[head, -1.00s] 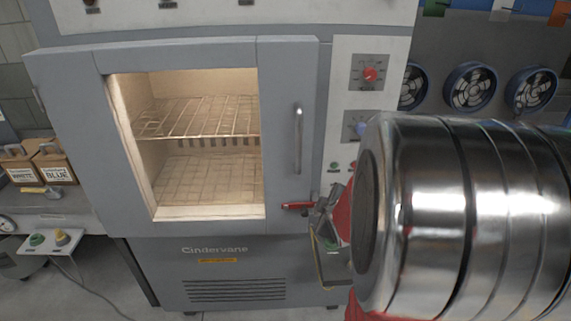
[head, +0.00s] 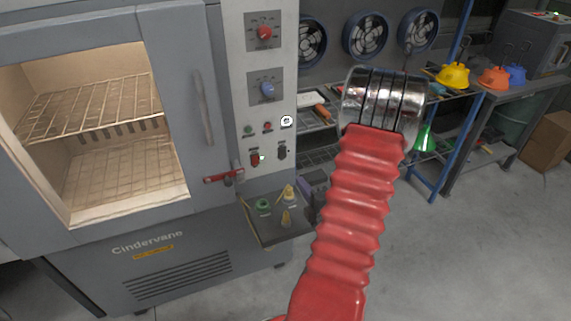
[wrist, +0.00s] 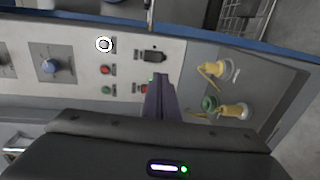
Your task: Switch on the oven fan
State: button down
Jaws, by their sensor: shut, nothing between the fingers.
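The oven (head: 170,215) has a side control panel (head: 245,95) with a red knob (head: 263,32), a blue knob (head: 267,89), a green and a red button, a red switch (head: 255,159) and a black switch (head: 282,151). I cannot read which is the fan's. In the wrist view the red switch (wrist: 143,88) is partly covered by my gripper (wrist: 160,82), and the black switch (wrist: 154,56) is just beyond its tips. The fingers are shut and empty; contact is unclear. In the head view my arm hides most of the gripper; a dark purple part shows.
A box with green and yellow knobs (head: 263,206) sticks out below the panel, right of the red latch handle (head: 222,177).

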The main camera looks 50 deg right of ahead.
dwell(0.4)
jog(key=x, duration=1.4)
dwell(0.5)
send_near(283, 158)
jog(key=s+a+f, duration=0.3)
jog(key=s+a, duration=0.1)
jog(key=s, duration=0.2)
jog(key=shift+s+d+r, duration=0.1)
jog(key=shift+d+r, duration=0.05)
